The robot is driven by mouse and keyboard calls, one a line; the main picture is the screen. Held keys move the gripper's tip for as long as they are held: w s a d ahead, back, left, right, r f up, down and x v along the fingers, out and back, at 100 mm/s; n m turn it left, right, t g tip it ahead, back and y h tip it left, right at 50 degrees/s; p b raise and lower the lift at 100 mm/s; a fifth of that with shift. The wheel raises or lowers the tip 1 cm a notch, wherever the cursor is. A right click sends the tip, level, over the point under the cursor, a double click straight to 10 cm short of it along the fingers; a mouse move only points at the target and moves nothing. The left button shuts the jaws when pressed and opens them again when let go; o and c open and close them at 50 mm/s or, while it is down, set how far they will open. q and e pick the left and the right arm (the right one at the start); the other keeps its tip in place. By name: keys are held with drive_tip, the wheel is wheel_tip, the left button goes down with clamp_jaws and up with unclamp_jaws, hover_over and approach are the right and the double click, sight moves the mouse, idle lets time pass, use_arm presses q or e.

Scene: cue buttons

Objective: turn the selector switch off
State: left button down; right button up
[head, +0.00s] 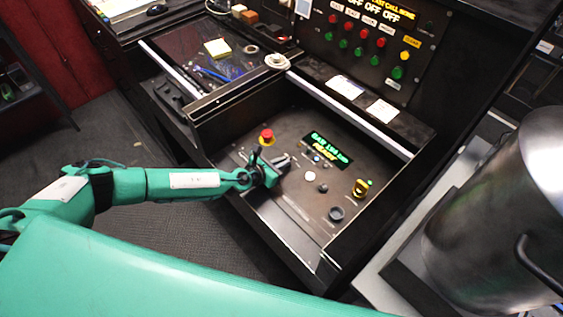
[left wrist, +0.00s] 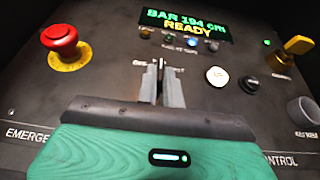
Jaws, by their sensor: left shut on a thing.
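My left gripper (head: 265,172) is low over the sloped black control panel (head: 290,130). In the left wrist view its two grey fingers (left wrist: 160,82) are close together and pressed around a small dark part, which I take to be the selector switch. The fingers hide most of that part, so its turned position cannot be told. A partly covered white label shows on both sides of the fingers. My right gripper is not in view.
A red emergency button (left wrist: 60,42) on a yellow ring is left of the fingers. A white button (left wrist: 217,76), a black knob (left wrist: 249,85) and a yellow switch (left wrist: 296,48) are to the right. The green display (left wrist: 185,22) reads READY. A large metal cylinder (head: 500,210) stands at right.

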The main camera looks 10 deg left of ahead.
use_arm(q)
drive_tip(key=shift+s+d+r+n+t+y+p, duration=0.2)
drive_tip(key=shift+n+y+p, duration=0.35)
drive_tip(key=shift+p, duration=0.45)
drive_tip(key=shift+w+d+f+n+t+y+p, duration=0.1)
drive_tip(key=shift+n+t+y+p, duration=0.15)
drive_tip(key=shift+n+y+p, duration=0.55)
drive_tip(key=shift+s+d+r+n+t+y+p, duration=0.15)
drive_tip(key=shift+n+t+y+p, duration=0.15)
drive_tip(key=shift+p, duration=0.95)
drive_tip(key=shift+d+n+y+p, duration=0.1)
drive_tip(key=shift+n+y+p, duration=0.35)
drive_tip(key=shift+y, duration=0.1)
drive_tip(key=y, duration=0.1)
drive_tip(key=n+y, duration=0.1)
drive_tip(key=n+p, duration=0.1)
drive_tip(key=shift+d+f+t+y, duration=0.2)
drive_tip(key=shift+d+t+y, duration=0.05)
drive_tip(key=shift+y, duration=0.15)
drive_tip(key=shift+d+n+y, duration=0.15)
drive_tip(key=shift+n+y, duration=1.15)
drive_tip(key=shift+y, duration=0.1)
drive_tip(key=shift+w, duration=0.1)
drive_tip(key=c, duration=1.5)
unclamp_jaws()
drive_tip(key=shift+c, duration=0.2)
